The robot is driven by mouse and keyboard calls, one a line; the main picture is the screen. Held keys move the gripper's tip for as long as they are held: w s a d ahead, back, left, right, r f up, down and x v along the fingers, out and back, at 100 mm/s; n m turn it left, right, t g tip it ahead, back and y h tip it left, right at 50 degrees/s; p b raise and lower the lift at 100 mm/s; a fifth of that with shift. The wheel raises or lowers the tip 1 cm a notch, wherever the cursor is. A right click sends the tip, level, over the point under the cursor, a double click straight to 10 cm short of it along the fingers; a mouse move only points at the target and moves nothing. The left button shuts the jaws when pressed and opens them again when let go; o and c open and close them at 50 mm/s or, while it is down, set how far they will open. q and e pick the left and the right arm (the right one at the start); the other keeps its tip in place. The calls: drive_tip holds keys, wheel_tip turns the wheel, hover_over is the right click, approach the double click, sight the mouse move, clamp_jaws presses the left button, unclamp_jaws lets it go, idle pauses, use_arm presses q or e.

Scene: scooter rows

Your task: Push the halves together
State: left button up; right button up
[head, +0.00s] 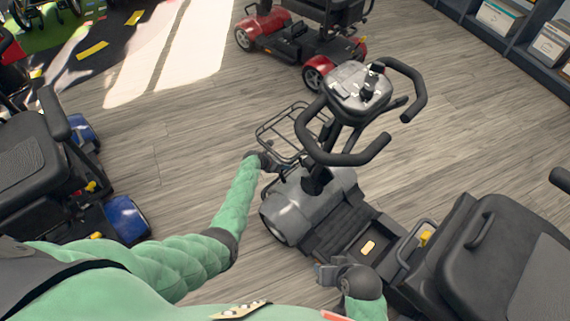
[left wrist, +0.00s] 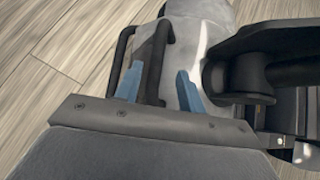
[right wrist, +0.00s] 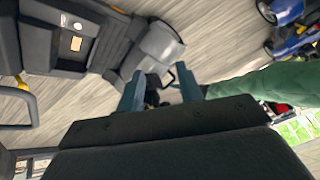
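The grey front half (head: 325,205) of a scooter stands before me, with its tiller, black handlebars and wire basket. The rear half (head: 470,250), with a black seat, is at lower right, by a grey handle loop and a yellow part. I cannot tell whether the halves touch. My left gripper (head: 272,163) is beside the front fender near the basket. In the left wrist view its fingers (left wrist: 158,85) are apart around or over a black loop handle (left wrist: 122,45); contact is unclear. My right gripper (head: 325,273) is low beside the floor section; its fingers (right wrist: 162,92) are apart and look empty.
A red scooter (head: 300,35) stands behind the front half. A blue-and-black scooter (head: 125,218) is at left. Shelves (head: 510,35) line the upper right. Wooden floor is clear at centre left and right of the tiller.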

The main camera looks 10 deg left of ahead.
use_arm(q)
drive_tip(key=v, duration=0.3)
drive_tip(key=shift+s+a+r+p, duration=0.1)
drive_tip(key=shift+s+r+p, duration=0.1)
drive_tip(key=shift+p, duration=0.15)
drive_tip(key=shift+s+a+r, duration=0.3)
drive_tip(key=shift+r, duration=0.1)
use_arm(e)
drive_tip(key=shift+g, duration=0.3)
drive_tip(key=shift+a+v, duration=0.1)
drive_tip(key=shift+v, duration=0.95)
drive_tip(key=shift+a+v, duration=0.15)
drive_tip(key=shift+v, duration=0.9)
drive_tip(key=shift+w+r, duration=0.1)
drive_tip(key=shift+w, duration=0.1)
